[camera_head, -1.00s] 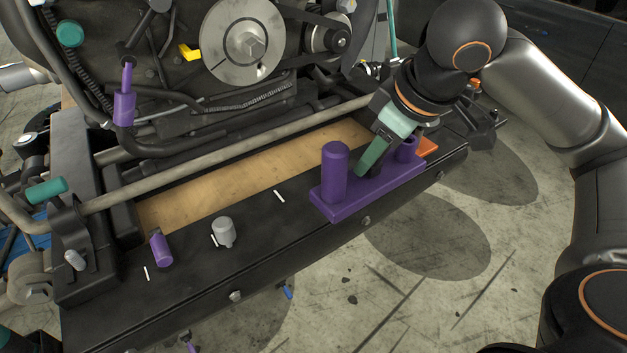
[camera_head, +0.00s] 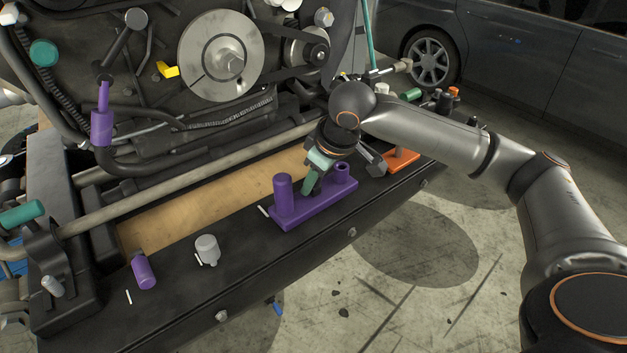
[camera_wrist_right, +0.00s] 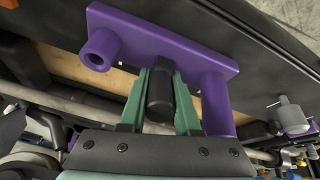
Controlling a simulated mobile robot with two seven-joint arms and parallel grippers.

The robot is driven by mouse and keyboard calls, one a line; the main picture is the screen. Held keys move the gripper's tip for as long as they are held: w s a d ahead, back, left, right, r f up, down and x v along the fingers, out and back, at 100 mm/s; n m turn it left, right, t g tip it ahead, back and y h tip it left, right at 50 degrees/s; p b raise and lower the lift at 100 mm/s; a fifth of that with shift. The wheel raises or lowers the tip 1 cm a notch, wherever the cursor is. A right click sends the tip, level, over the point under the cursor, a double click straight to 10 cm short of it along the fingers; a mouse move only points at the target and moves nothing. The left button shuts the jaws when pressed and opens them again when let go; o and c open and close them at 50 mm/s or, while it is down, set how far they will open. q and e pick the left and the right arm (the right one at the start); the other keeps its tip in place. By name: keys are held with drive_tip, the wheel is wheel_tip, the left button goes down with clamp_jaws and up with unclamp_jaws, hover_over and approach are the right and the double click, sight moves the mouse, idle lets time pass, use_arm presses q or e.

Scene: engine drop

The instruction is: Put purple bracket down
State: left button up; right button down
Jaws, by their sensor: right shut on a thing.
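The purple bracket (camera_head: 312,205) is a flat bar with a tall post at its left end and a short hollow post at its right end. It is at the black beam's top, right of a small white mark (camera_head: 263,211); whether it rests fully on the beam is hard to tell. My right gripper (camera_head: 312,186) is shut on the bracket's black middle peg. In the right wrist view, the green fingers (camera_wrist_right: 160,95) close on both sides of this peg (camera_wrist_right: 160,92), with the purple bar (camera_wrist_right: 165,45) beyond. My left gripper is not in view.
A grey knob (camera_head: 207,249) and a small purple cylinder (camera_head: 143,272) are on the beam to the left. An orange piece (camera_head: 402,160) lies to the right. The engine (camera_head: 220,60) rises behind the wooden board (camera_head: 210,205). The beam between bracket and knob is mostly clear.

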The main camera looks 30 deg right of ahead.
drive_tip(key=shift+f, duration=0.1)
drive_tip(key=c, duration=0.6)
unclamp_jaws()
drive_tip(key=p+v, duration=0.1)
drive_tip(key=v, duration=1.1)
